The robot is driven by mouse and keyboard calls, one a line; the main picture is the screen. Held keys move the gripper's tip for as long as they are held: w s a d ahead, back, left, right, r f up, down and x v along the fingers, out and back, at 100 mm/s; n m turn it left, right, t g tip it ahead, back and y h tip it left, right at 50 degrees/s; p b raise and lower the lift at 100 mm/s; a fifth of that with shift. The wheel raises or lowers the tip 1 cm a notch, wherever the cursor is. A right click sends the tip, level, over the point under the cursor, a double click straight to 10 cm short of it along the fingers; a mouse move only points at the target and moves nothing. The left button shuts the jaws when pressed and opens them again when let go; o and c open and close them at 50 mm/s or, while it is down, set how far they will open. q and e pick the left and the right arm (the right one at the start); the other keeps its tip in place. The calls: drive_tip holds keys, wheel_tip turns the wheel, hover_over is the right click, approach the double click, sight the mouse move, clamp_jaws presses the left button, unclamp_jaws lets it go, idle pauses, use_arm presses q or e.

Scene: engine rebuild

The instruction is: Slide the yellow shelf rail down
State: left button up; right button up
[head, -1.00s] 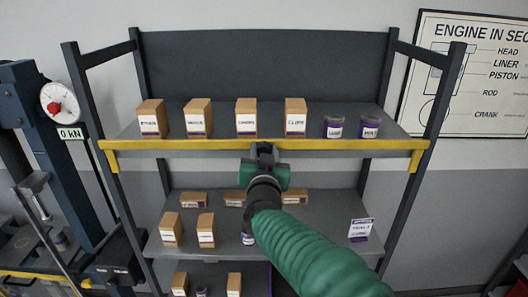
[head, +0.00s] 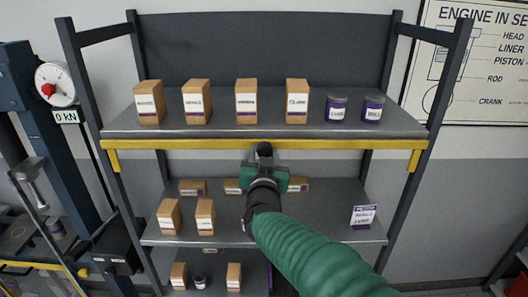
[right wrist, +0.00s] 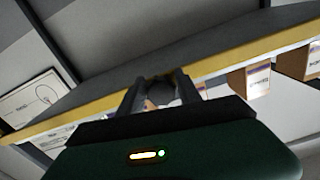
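The yellow shelf rail (head: 330,144) runs level across the front of the upper shelf (head: 230,131), just below its grey front edge. It has a down-turned yellow bracket at each end. My right gripper (head: 264,152) is at the middle of the rail, its tip overlapping it in the head view. In the right wrist view the two dark fingers (right wrist: 160,88) reach up to the rail (right wrist: 225,62) with a dark shape between them. I cannot tell whether they close on anything. My left gripper is not in view.
Several brown boxes (head: 246,102) and two purple-labelled jars (head: 337,108) stand on the upper shelf, above the rail. A blue press frame with a gauge (head: 55,84) stands at left.

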drive_tip(key=shift+o, duration=1.4)
drive_tip(key=shift+r, duration=0.15)
drive_tip(key=shift+s, duration=0.45)
drive_tip(key=s+b, duration=0.4)
drive_tip(key=s, duration=1.1)
drive_tip(key=shift+s+b, duration=0.4)
